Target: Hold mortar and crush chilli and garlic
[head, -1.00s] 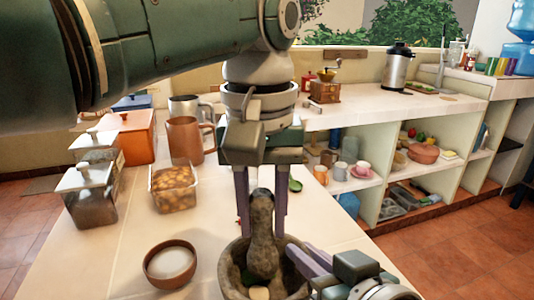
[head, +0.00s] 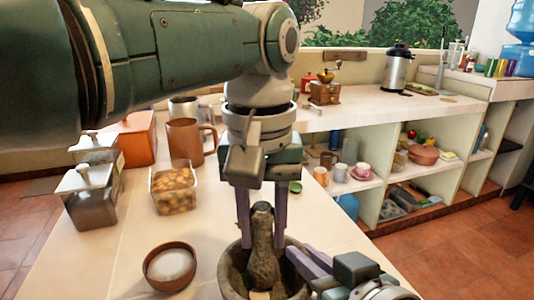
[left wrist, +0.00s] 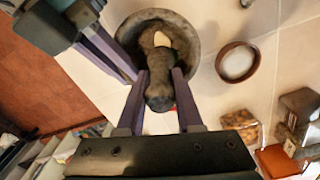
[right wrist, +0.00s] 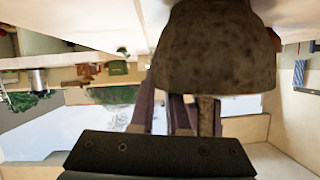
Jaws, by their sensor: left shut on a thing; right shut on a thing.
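The grey stone mortar (head: 231,280) stands on the counter and also shows in the right wrist view (right wrist: 215,50). My left gripper (head: 262,244) is shut on the dark stone pestle (head: 263,262), whose lower end is inside the mortar. The left wrist view shows the pestle (left wrist: 158,92) between the two fingers. A pale piece, seemingly garlic (left wrist: 162,40), lies in the mortar beside the pestle. My right gripper (head: 308,264) is shut on the mortar's right rim.
A brown bowl of white contents (head: 170,266) stands left of the mortar. The counter around the bowl is clear.

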